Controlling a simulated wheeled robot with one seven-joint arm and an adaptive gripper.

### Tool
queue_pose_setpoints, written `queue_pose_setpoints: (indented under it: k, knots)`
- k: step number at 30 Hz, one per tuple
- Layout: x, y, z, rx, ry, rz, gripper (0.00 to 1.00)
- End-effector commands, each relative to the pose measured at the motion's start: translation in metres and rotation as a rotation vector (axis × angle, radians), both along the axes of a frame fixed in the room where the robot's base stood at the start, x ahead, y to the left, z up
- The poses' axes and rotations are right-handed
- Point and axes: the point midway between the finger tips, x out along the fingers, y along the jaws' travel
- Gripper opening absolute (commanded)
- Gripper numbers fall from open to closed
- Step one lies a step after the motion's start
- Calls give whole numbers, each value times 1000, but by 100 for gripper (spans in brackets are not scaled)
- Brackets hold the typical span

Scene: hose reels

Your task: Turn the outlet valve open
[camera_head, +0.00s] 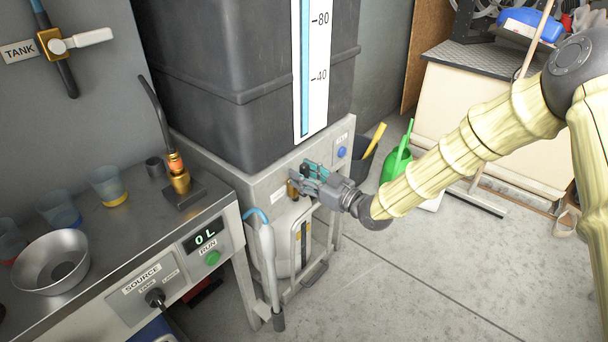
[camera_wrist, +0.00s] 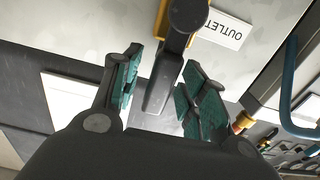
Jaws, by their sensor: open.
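The outlet valve (camera_head: 292,189) is a small brass fitting on the front of the grey stand under the tank, mostly hidden by my gripper in the head view. In the wrist view its dark grey lever (camera_wrist: 165,82) runs from the top edge down between my fingers, beside the OUTLET label (camera_wrist: 222,28). My gripper (camera_head: 312,178) is at the valve. In the wrist view its teal-padded fingers (camera_wrist: 165,78) are spread, one on each side of the lever. I cannot tell whether either pad touches it.
The dark tank (camera_head: 240,80) stands above the valve. A hose with a grey nozzle (camera_head: 268,255) hangs left of my gripper, near a metal frame (camera_head: 300,245). A bench (camera_head: 110,245) with cups and a bowl is at left. A green watering can (camera_head: 396,163) stands behind my forearm.

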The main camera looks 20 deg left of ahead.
Motion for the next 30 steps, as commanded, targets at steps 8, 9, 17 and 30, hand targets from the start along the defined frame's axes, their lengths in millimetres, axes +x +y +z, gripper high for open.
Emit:
queue_pose_setpoints:
  k: [8,9,17,30]
  knots:
    - [-7,-26,1,0,1,-2,43]
    - [-9,-33,1,0,1,-2,43]
    - [-24,-78,0,-1,0,-1,43]
    - [-35,-114,0,-1,0,0,43]
